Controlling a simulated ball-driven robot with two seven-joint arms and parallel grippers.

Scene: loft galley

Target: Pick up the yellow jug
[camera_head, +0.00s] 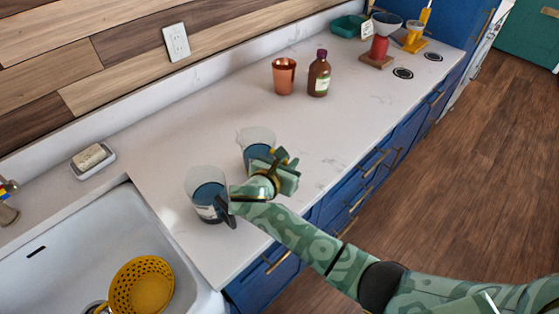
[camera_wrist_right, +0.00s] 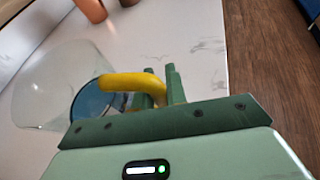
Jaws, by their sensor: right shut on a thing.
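The yellow jug is a clear jug with blue contents and a yellow handle. It stands on the counter in the head view (camera_head: 254,136), partly hidden behind my right gripper (camera_head: 283,162). In the right wrist view the yellow handle (camera_wrist_right: 125,81) of the jug runs between the fingers of my right gripper (camera_wrist_right: 160,84), which is shut on it. The clear body and blue contents show to the left of the handle there. I cannot tell whether the jug's base touches the counter. My left gripper is not in view.
A similar jug with a dark handle (camera_head: 208,192) stands close by, left of my gripper. A copper cup (camera_head: 284,77) and brown bottle (camera_head: 319,76) stand farther back. A sink (camera_head: 60,250) with a yellow colander (camera_head: 142,285) is at lower left. Mid-counter is clear.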

